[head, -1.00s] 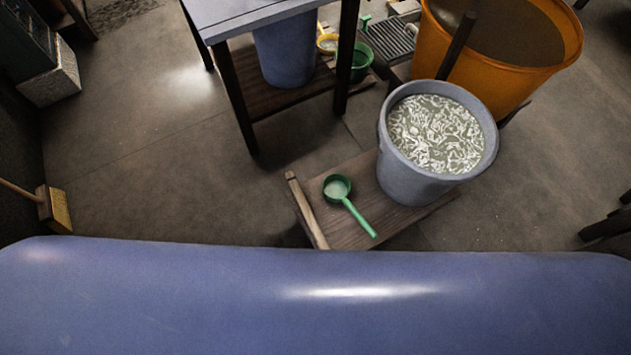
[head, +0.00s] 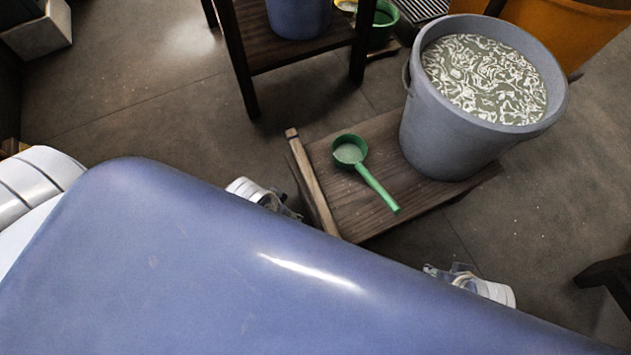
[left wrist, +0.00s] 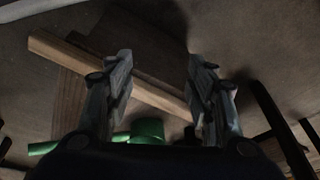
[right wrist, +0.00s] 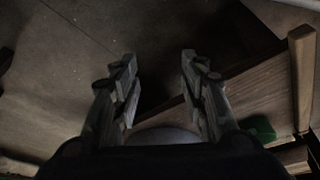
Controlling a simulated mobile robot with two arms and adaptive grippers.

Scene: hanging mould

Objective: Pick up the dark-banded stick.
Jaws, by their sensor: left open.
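The stick (head: 313,185) is a long pale wooden piece with a dark mark near its far end, lying along the left edge of a low wooden table. In the left wrist view the stick (left wrist: 150,90) runs diagonally beyond my left fingers, its middle showing between them. My left gripper (head: 287,209) is just left of the stick in the head view, partly hidden by my blue body; it is open and empty (left wrist: 160,68). My right gripper (head: 450,270) is near the table's front right, open and empty in the right wrist view (right wrist: 158,62).
The low table (head: 385,145) also carries a green ladle (head: 366,173) close beside the stick and a grey bucket (head: 450,135) of pale-flecked liquid. A taller dark table (head: 250,90) stands behind. Floor on the left is clear.

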